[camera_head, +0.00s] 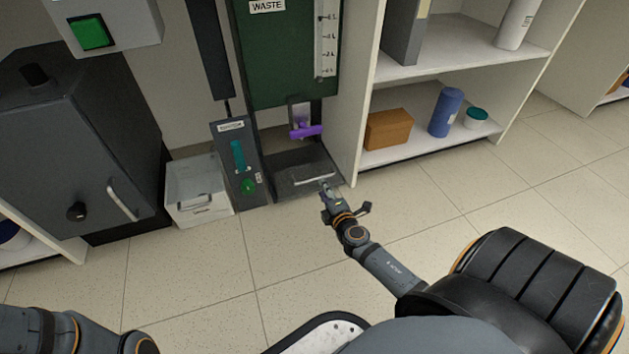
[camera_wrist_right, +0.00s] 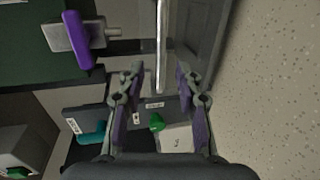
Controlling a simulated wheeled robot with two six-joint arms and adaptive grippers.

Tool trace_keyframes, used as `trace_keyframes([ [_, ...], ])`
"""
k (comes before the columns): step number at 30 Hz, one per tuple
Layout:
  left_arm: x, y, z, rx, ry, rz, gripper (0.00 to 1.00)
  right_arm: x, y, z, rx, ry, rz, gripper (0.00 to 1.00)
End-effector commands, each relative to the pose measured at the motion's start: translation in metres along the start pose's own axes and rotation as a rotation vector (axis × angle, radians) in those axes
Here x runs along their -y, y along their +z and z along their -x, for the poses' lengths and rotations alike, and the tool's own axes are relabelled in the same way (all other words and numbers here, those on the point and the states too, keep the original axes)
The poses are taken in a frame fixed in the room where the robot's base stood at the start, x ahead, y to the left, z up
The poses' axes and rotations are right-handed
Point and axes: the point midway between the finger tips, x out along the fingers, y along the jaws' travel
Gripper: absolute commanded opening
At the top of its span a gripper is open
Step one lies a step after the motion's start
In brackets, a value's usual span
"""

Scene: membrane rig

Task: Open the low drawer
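The low drawer (camera_head: 290,183) is a dark grey front at floor level under the green waste tank, with a pale metal bar handle (camera_head: 314,180). My right gripper (camera_head: 325,186) is at the right end of this handle. In the right wrist view the bar handle (camera_wrist_right: 162,40) runs down between the two spread fingers of my right gripper (camera_wrist_right: 158,72), with a gap on each side. The fingers are open and hold nothing. The drawer's dark front (camera_wrist_right: 203,30) shows beside the bar. Of my left arm only links show at the lower left; its gripper is out of view.
A grey panel with a green knob (camera_head: 248,186) stands left of the drawer, beside a pale box (camera_head: 197,190). A purple valve lever (camera_head: 306,131) hangs above the drawer. A white shelf unit (camera_head: 365,110) stands at right. The floor in front is clear.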

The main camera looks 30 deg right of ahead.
Motion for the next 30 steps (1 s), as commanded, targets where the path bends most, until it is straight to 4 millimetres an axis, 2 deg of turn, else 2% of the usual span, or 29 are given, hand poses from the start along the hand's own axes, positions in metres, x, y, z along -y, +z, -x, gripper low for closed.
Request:
trace_keyframes([
  [3, 0.0, -0.007, -0.004, -0.018, -0.007, 0.013, 0.4, 0.001, 0.0, -0.029, 0.001, 0.003, -0.002, 0.35],
  [9, 0.001, -0.008, 0.004, -0.013, -0.006, 0.01, 0.4, 0.002, 0.0, -0.063, 0.001, 0.001, -0.002, 0.35],
  [14, 0.001, -0.009, 0.005, -0.013, -0.005, 0.01, 0.4, 0.001, 0.0, -0.075, 0.001, -0.001, -0.001, 0.35],
  [21, 0.001, -0.009, 0.005, -0.013, -0.005, 0.009, 0.4, 0.001, 0.0, -0.076, 0.001, -0.001, -0.001, 0.35],
  [22, 0.001, -0.009, 0.005, -0.013, -0.006, 0.009, 0.4, 0.001, 0.0, -0.076, 0.001, -0.001, -0.001, 0.33],
  [27, 0.001, -0.009, 0.005, -0.014, -0.006, 0.009, 0.4, 0.001, 0.0, -0.076, 0.001, -0.001, -0.001, 0.1],
  [30, 0.001, -0.009, 0.005, -0.014, -0.006, 0.009, 0.4, 0.001, 0.0, -0.076, 0.001, -0.001, -0.001, 0.0],
])
